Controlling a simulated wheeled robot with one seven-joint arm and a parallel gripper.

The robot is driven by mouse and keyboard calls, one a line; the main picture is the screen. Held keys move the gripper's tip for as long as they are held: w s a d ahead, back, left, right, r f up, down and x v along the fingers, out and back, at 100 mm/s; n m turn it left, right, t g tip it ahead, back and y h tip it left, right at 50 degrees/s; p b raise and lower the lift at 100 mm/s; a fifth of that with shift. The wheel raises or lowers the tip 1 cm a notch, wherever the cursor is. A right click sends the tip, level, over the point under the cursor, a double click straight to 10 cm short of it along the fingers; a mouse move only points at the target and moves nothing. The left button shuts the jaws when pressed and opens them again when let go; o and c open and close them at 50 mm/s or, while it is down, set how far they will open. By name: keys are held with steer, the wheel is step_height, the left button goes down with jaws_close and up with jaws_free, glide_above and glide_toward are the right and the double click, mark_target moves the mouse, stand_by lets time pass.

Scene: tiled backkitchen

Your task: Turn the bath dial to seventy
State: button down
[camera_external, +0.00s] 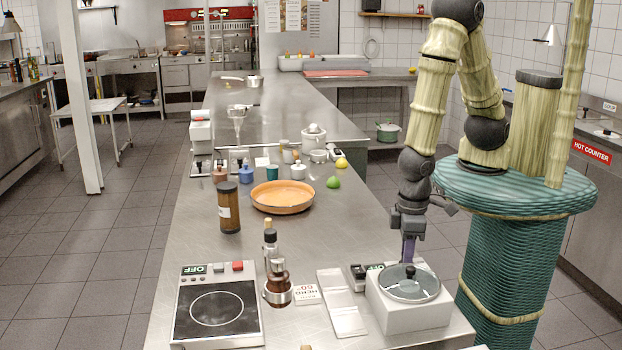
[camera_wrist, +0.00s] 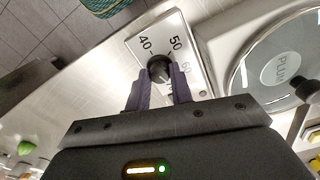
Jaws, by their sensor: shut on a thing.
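The dial is a black knob (camera_wrist: 159,68) on a pale plate (camera_wrist: 134,47) marked 40, 50 and 60, in the wrist view. I cannot tell the knob's pointer direction. My gripper (camera_wrist: 158,80) is shut on the knob, one purple finger on each side. In the external view my gripper (camera_external: 409,249) points down behind the lid of the white bath (camera_external: 415,317), and the knob is hidden. The bath's round lid (camera_wrist: 260,85) is right of the dial.
An orange dish (camera_external: 283,197) and a lime (camera_external: 333,182) are farther back. The counter between dish and bath is mostly clear.

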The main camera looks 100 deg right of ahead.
steer(key=shift+w+r+m+p, duration=0.1)
steer(key=shift+m+p, duration=0.3)
steer(key=shift+m, duration=0.9)
steer(key=c, duration=1.2)
jaws_free()
steer(key=shift+c, duration=0.2)
step_height(320, 180, up, 17)
steer(key=p, duration=0.2)
steer(key=shift+r+p, duration=0.15)
steer(key=shift+p, duration=0.15)
steer(key=shift+d, duration=0.1)
